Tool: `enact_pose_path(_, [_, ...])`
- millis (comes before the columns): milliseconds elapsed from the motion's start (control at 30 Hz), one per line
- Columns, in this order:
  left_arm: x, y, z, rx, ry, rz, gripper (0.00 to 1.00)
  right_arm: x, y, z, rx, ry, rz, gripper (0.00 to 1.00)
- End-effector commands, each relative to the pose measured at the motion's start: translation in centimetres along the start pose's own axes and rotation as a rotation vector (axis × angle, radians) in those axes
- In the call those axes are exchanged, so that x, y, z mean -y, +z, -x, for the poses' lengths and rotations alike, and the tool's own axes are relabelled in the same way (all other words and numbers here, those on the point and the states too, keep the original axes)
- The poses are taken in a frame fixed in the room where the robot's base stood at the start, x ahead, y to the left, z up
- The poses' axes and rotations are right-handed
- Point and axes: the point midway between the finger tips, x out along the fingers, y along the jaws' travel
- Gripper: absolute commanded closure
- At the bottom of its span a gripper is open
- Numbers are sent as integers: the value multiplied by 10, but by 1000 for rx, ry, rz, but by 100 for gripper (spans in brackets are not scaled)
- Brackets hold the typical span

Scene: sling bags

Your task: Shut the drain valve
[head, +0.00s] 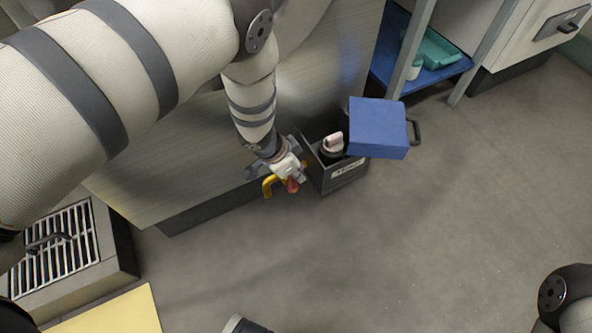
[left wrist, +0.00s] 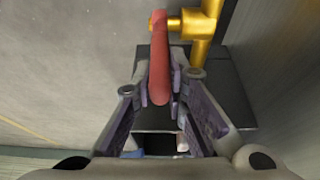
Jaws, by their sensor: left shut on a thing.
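The drain valve shows in the head view as a yellow pipe (head: 268,186) with a red lever (head: 292,186), low beside the grey cabinet side. In the left wrist view the yellow valve body (left wrist: 201,27) is at the top right, and the red lever (left wrist: 159,50) extends from it down the picture. My left gripper (head: 287,172) is at the valve. In the left wrist view its fingers (left wrist: 160,78) stand on both sides of the lever and are shut on it. The gripper hides part of the valve in the head view.
A dark open box (head: 343,176) holding a pale-topped item (head: 333,143) is just right of the gripper. A blue box (head: 377,127) overlaps it in the picture. The floor (head: 430,240) at right is clear.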

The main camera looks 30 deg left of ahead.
Motion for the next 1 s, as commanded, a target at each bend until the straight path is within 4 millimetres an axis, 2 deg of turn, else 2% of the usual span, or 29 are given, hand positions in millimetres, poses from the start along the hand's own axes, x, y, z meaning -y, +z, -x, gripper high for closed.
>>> enact_pose_path(167, [0,2,0,6,-1,2,100,0,0,0,0,0,0,60])
enact_pose_path(200, [0,2,0,6,-1,2,85,0,0,0,0,0,0,60])
enact_pose_path(300, [0,2,0,4,-1,1,67,0,0,0,0,0,0,60])
enact_pose_path(567, [0,1,0,1,-1,0,67,0,0,0,0,0,0,60])
enact_pose_path(633, [1,0,6,1,-1,0,67,0,0,0,0,0,0,60])
enact_pose_path(733, [1,0,25,1,-2,2,67,0,0,0,0,0,0,60])
enact_pose_path(1000, [1,0,96,0,-3,2,67,0,0,0,0,0,0,60])
